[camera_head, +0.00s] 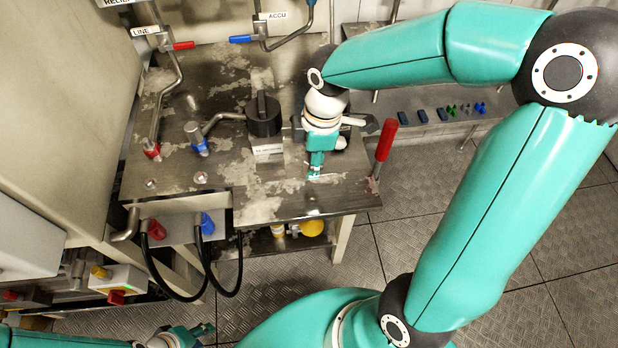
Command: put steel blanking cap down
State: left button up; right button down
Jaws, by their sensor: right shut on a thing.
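My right gripper (315,174) points down just over the front right part of the worn steel bench top (262,206). It is shut on the steel blanking cap, which is hardly visible between the fingertips. I cannot tell whether the cap touches the bench. My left gripper (194,334) is low at the bottom edge of the view, away from the bench, and too small and cut off to tell its opening.
A black round knob (264,116) on a labelled block stands left of my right gripper. A red-handled lever (385,140) rises close on its right. Pipes with red (152,150) and blue (199,140) fittings stand on the left. Bare bench lies in front.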

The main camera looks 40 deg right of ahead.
aim_at(310, 185)
jog(key=shift+f, duration=3)
jog(key=shift+b, duration=0.3)
jog(key=shift+f, duration=0.2)
jog(key=c, duration=0.8)
grip_release()
jog(key=shift+r, duration=0.1)
jog(key=shift+o, duration=0.2)
jog(key=shift+r, duration=0.1)
jog(key=shift+r, duration=0.25)
jog(key=r, duration=0.3)
jog(key=r+p, duration=0.1)
jog(key=r, duration=0.3)
jog(key=d+r, duration=0.1)
jog(key=r, duration=0.3)
jog(key=shift+s+d+r, duration=0.1)
jog(key=shift+s+r, duration=0.15)
jog(key=shift+s, duration=0.1)
